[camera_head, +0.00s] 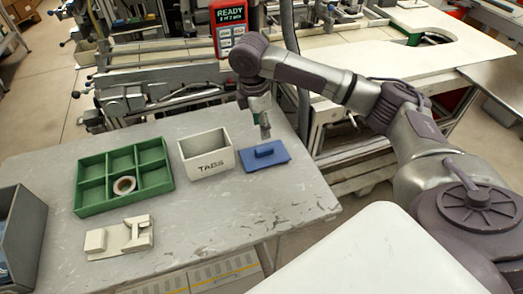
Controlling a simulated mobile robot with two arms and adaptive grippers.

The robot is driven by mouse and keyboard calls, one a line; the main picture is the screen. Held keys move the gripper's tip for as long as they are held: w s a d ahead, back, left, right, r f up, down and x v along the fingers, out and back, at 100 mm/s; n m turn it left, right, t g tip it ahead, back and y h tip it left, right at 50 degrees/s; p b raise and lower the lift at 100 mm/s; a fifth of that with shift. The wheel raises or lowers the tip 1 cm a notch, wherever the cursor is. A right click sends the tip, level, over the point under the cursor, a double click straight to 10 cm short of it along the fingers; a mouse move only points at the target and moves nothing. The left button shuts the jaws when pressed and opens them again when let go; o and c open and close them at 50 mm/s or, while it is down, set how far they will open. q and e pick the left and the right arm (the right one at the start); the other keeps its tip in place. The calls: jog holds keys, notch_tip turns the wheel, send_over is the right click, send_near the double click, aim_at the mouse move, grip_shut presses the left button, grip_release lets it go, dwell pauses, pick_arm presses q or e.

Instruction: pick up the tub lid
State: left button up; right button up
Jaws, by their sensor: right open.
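The blue tub lid (280,166) lies flat on the grey table, with a raised handle bar on its top. It sits just right of the open white tub marked TABS (208,155). My right gripper (265,132) points down above the back edge of the lid, apart from its handle as far as I can see. It is open with nothing in it. Its fingers look small and close together in this view. My left gripper is not in view.
A green divided tray (110,208) holds a tape reel (124,185) in a front compartment. A cream fixture (119,238) stands in front of it, and a grey bin (20,235) at the left edge. Machinery with a READY display (230,16) stands behind. The table's front right is clear.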

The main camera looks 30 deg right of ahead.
send_over(264, 148)
jog(key=f, duration=0.4)
jog(key=shift+s+a+f, duration=0.25)
jog(key=shift+a+f, duration=0.1)
jog(key=shift+f, duration=0.05)
jog(key=shift+w+f+p, duration=0.1)
jog(key=shift+f+p, duration=0.25)
jog(key=shift+f, duration=0.55)
jog(key=f, duration=0.3)
jog(key=shift+w+d+f+p, duration=0.15)
jog(key=shift+d+f+p, duration=0.15)
jog(key=shift+f, duration=0.25)
jog(key=c, duration=0.9)
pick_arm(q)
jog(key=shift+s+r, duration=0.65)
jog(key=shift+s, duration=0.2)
pick_arm(e)
grip_shut()
